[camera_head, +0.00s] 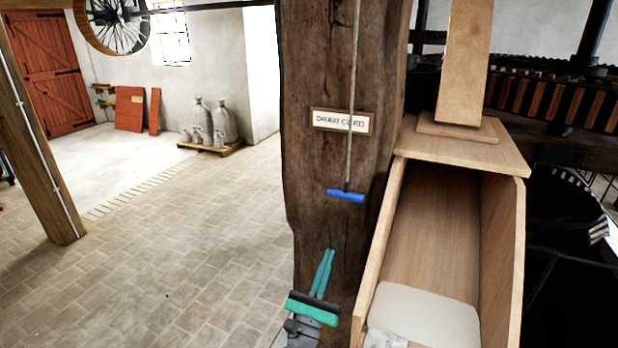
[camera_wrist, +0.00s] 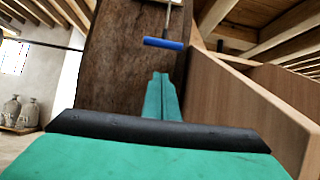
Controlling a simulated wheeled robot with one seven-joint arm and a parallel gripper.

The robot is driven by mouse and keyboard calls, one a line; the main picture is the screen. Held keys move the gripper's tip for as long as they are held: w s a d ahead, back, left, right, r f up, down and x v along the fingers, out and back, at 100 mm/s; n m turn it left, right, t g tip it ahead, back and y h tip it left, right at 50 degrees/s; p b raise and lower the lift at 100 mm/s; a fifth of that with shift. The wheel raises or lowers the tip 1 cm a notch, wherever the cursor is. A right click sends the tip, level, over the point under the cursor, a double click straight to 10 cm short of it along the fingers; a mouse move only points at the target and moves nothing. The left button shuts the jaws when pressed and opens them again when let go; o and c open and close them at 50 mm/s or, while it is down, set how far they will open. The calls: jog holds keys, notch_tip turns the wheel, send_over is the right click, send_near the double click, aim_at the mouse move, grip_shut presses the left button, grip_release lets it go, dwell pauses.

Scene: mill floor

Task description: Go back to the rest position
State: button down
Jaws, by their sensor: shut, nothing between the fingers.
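My gripper (camera_head: 328,258) is shut and empty in the head view, in front of the lower part of the thick wooden post. Its green fingers point up, and they also show in the wrist view (camera_wrist: 162,80). The blue handle (camera_head: 346,195) of the draw cord hangs above the fingertips, apart from them. It shows in the wrist view too (camera_wrist: 163,43), above the fingers. The cord (camera_head: 354,90) runs straight up past a sign (camera_head: 341,120) on the post.
The wooden post (camera_head: 335,60) stands close behind my gripper. A wooden chute (camera_head: 492,250) with a white sack or heap (camera_head: 425,312) inside is close on the right. Dark machinery (camera_head: 570,200) lies beyond it. Sacks (camera_head: 212,122) stand on a pallet at the back. The paved floor (camera_head: 180,240) at left is clear.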

jog(key=s+a+f+n+g+y, duration=0.15)
jog(key=s+f+n+y, duration=0.25)
jog(key=s+f+n, duration=0.6)
jog(key=s+a+f+n+y, duration=0.35)
jog(key=s+f+n, duration=0.35)
jog(key=s+n, duration=0.6)
jog(key=s+a+n+g+y, duration=0.3)
jog(key=s+n+g, duration=0.2)
jog(key=s+n, duration=1.2)
jog(key=shift+s+f+n, duration=0.3)
jog(key=shift+s+f, duration=0.15)
jog(key=shift+s, duration=4.7)
